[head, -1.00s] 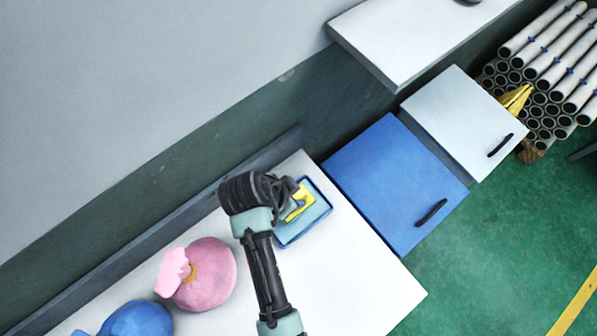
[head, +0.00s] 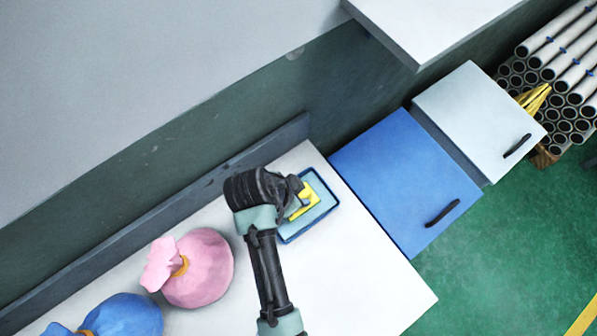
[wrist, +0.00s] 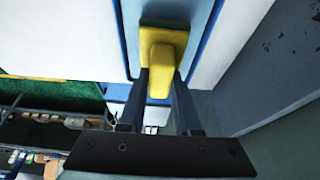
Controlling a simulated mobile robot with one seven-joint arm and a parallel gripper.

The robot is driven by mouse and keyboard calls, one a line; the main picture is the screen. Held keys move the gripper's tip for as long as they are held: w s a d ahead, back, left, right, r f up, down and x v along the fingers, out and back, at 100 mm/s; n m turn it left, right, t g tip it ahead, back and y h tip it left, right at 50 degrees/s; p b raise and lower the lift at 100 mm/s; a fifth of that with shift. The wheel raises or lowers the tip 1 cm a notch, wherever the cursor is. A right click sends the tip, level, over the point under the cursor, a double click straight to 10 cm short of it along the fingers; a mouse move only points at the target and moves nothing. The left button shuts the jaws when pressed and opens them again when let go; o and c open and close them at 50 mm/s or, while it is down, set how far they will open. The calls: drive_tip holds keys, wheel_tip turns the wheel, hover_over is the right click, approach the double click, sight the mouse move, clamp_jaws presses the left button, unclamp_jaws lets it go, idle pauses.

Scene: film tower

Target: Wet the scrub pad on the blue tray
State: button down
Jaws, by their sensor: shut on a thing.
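The blue tray (head: 332,203) lies on the white worktop, with a blue rim and a pale teal inside. The yellow scrub pad (head: 305,209) is over the tray's inside. In the wrist view the yellow pad (wrist: 162,40) has a flat base and a raised yellow grip. My gripper (wrist: 161,84) is shut on this raised grip, one finger on each side. In the head view my gripper (head: 296,202) reaches in from the left, and my wrist hides the pad's left part. I cannot tell whether the pad touches the tray's inside.
A pink tied bag (head: 205,270) and a blue one (head: 128,317) sit to the left on the white worktop (head: 365,275). A blue cabinet (head: 400,180) and a pale cabinet (head: 480,120) stand to the right. A dark wall strip runs behind. The worktop's front right is clear.

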drive_tip(key=shift+f, duration=0.6)
idle(1.8)
wheel_tip(320, 180, up, 7)
drive_tip(key=p, duration=0.7)
drive_tip(key=shift+r, duration=0.15)
idle(0.8)
drive_tip(key=shift+w+n+b, duration=0.15)
drive_tip(key=shift+n+b, duration=0.45)
drive_tip(key=shift+n, duration=0.1)
drive_tip(key=n, duration=0.1)
drive_tip(key=n+t+y+b, duration=0.1)
drive_tip(key=shift+w+n, duration=0.2)
drive_tip(key=shift+n, duration=0.2)
drive_tip(key=n, duration=0.1)
drive_tip(key=r+n+y+b, duration=0.1)
drive_tip(key=n, duration=0.2)
drive_tip(key=shift+w+r+t+y, duration=0.15)
drive_tip(key=shift+w+t+y, duration=0.15)
drive_tip(key=shift+w+y, duration=0.1)
drive_tip(key=shift+w+r+n+y+b, duration=0.1)
drive_tip(key=shift+r+n+y+b, duration=0.45)
drive_tip(key=shift+n, duration=0.75)
